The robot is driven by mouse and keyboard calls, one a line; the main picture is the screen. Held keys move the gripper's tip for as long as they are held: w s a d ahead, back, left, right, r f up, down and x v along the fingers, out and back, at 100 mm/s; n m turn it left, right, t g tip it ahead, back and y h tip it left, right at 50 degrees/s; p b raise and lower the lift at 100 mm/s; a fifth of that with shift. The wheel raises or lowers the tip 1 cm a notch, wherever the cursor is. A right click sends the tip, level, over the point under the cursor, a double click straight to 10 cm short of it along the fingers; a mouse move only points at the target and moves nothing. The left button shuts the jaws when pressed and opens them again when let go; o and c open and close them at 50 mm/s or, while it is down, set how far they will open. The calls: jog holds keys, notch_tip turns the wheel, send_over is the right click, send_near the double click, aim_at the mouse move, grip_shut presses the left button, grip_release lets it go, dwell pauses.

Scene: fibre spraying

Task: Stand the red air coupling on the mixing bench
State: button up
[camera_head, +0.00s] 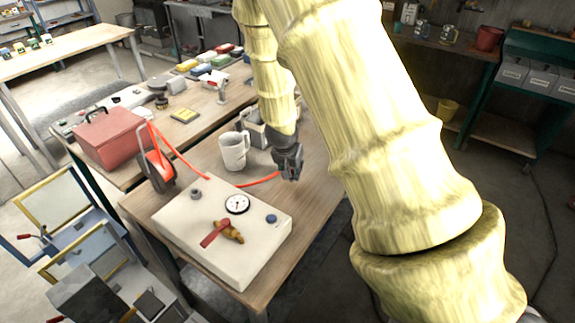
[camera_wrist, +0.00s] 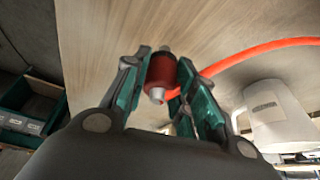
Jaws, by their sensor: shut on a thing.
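The red air coupling (camera_wrist: 162,72) is a small red cylinder with metal ends, seen between my fingers in the wrist view. My gripper (camera_wrist: 160,85) is shut on it. In the head view my gripper (camera_head: 291,178) hangs over the right part of the wooden mixing bench (camera_head: 215,147). The coupling is hidden or too small to make out there. The bench top also fills much of the wrist view (camera_wrist: 110,30). An orange hose (camera_wrist: 265,46) runs to the coupling's side in the wrist view; I cannot tell whether it is joined to it.
A white mug (camera_head: 233,152) stands left of my gripper. A pale box with a gauge (camera_head: 215,232) sits at the bench's front. An orange hose (camera_head: 258,183) lies across the bench. A red toolbox (camera_head: 107,139) stands at the left. A grey bin (camera_head: 254,134) is behind my gripper.

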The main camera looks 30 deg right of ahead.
jog(key=w, duration=0.1)
jog(key=w+p, duration=0.1)
jog(key=w, duration=0.1)
jog(key=shift+w+d+f+p, duration=0.25)
jog(key=shift+w+f+p, duration=0.05)
jog(key=shift+w, duration=0.05)
jog(key=shift+d+r, duration=0.15)
jog(key=shift+w+p, duration=0.2)
jog(key=shift+p, duration=0.1)
jog(key=shift+w+f, duration=0.1)
jog(key=shift+f, duration=1.8)
jog(key=shift+f+b, duration=0.1)
jog(key=shift+b, duration=0.2)
jog(key=o, duration=1)
jog(key=shift+o, duration=0.2)
